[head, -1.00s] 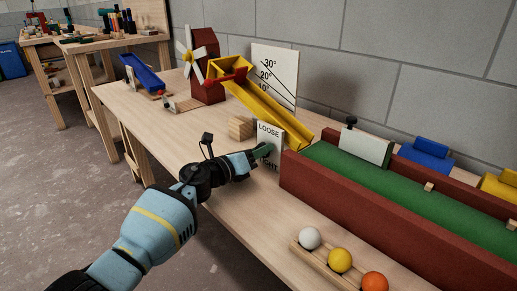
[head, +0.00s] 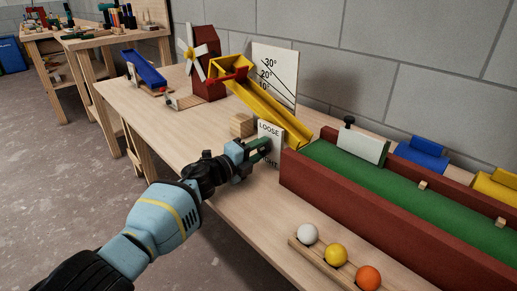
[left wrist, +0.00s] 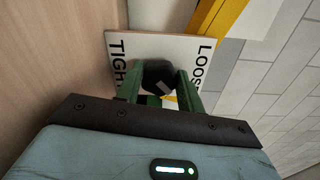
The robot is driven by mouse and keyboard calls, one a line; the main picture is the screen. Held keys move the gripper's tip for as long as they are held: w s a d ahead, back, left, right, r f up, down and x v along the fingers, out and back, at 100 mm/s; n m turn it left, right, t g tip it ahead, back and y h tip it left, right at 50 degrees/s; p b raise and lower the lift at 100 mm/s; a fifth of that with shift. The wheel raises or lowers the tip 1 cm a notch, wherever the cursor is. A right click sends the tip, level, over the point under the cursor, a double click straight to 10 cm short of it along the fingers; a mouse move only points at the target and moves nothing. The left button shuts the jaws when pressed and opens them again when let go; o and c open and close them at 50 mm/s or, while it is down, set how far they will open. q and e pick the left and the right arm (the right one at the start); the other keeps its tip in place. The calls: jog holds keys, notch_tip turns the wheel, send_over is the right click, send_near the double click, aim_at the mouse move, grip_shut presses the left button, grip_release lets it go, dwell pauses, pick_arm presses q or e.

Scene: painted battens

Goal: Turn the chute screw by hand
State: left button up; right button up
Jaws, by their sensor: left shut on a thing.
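The chute screw's dark round knob (left wrist: 158,76) shows in the left wrist view in front of a white card (left wrist: 125,50) marked LOOSE and TIGHT. My left gripper (left wrist: 165,90) is shut on the knob, one green finger on each side. In the head view my left gripper (head: 262,148) is at the card (head: 272,132) and hides the knob. The yellow chute (head: 262,105) slopes down to the right behind the card, its upper end by a red clamp-like part. My right gripper is not in view.
A red-walled trough with a green floor (head: 410,185) stands to the right of the gripper. A wooden rack holds white, yellow and orange balls (head: 336,254) in front. A wooden block (head: 241,125) stands just left of the card. An angle board (head: 275,75) stands behind.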

pick_arm(q)
jog(key=shift+f+n, duration=0.1)
jog(key=shift+n, duration=0.5)
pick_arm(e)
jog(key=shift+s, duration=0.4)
pick_arm(q)
jog(key=o, duration=1)
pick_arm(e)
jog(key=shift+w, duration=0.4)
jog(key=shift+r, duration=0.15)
